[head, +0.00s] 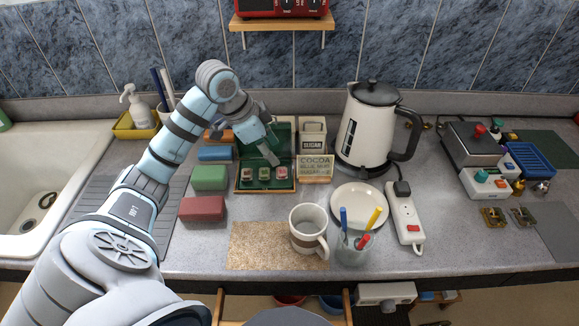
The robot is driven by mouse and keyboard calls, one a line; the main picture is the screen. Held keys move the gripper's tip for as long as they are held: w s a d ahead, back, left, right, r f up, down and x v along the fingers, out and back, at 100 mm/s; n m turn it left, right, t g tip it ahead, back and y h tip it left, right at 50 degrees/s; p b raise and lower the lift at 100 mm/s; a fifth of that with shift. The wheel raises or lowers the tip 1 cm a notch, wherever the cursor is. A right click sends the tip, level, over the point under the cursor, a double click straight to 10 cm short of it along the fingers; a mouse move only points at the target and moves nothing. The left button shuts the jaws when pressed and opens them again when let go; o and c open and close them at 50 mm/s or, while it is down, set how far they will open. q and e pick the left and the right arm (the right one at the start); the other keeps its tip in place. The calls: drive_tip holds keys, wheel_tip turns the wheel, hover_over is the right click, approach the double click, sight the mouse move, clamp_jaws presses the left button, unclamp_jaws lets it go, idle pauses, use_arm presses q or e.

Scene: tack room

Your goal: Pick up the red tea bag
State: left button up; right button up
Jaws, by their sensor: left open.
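An open tea box (266,186) with a green inside and a wooden front edge stands at the middle of the counter. Several small tea bags lie in a row in it: a reddish one at the left (247,174), a middle one (264,174) and a reddish one at the right (282,174). They are too small for me to tell their colours surely. My left gripper (268,142) is open and empty above the back part of the box, behind the row of bags. It hides part of the box's inside. My right gripper is not in view.
Left of the box lie red (203,208), green (209,178), blue (215,154) and orange blocks. A sugar canister (312,138), a cocoa sign (315,168) and a kettle (368,130) stand at its right. In front are a mug (307,229), a plate (350,194) and a cork mat (255,245).

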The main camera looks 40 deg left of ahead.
sight(282, 170)
use_arm(q)
drive_tip(key=f, duration=0.3)
drive_tip(key=shift+s+d+f, duration=0.25)
drive_tip(key=shift+s+d, duration=0.05)
drive_tip(key=shift+d, duration=0.05)
drive_tip(key=x, duration=0.4)
drive_tip(key=w+x, duration=0.1)
drive_tip(key=x, duration=0.1)
drive_tip(key=shift+w+a+r, duration=0.1)
drive_tip(key=shift+a+r, duration=0.1)
drive_tip(key=shift+a, duration=0.05)
drive_tip(key=shift+f, duration=0.15)
drive_tip(key=shift+s+r, duration=0.25)
drive_tip(key=shift+s, duration=0.05)
drive_tip(key=shift+c, duration=0.5)
drive_tip(key=shift+s, duration=0.1)
drive_tip(key=c, duration=0.4)
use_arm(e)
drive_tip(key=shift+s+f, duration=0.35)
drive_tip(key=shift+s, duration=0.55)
